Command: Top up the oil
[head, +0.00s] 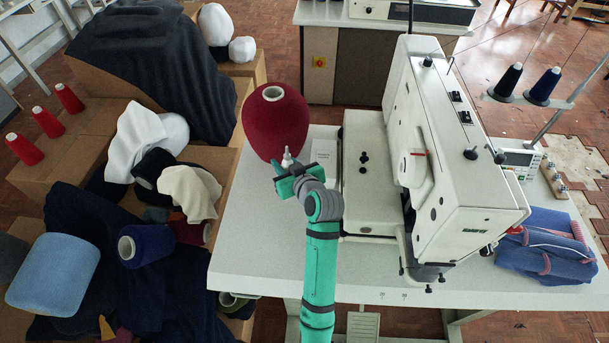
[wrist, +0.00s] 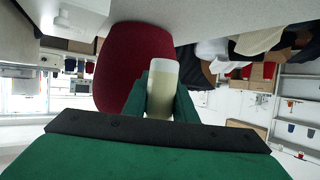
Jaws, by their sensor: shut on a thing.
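The white buttonhole machine (head: 425,140) stands on the pale table (head: 250,235) in the head view. My gripper (head: 290,178) is shut on a small oil bottle to the left of the machine. The bottle's white nozzle (head: 287,157) points up above the fingers in the head view. In the wrist view the pale, translucent bottle (wrist: 161,88) is between my fingers, with yellowish contents showing. My fingers hide part of the bottle, and I cannot tell whether its base touches the table.
A large dark red thread cone (head: 275,125) stands close behind my gripper and also shows in the wrist view (wrist: 130,62). Folded blue denim (head: 545,250) lies at right. The table's front left is clear.

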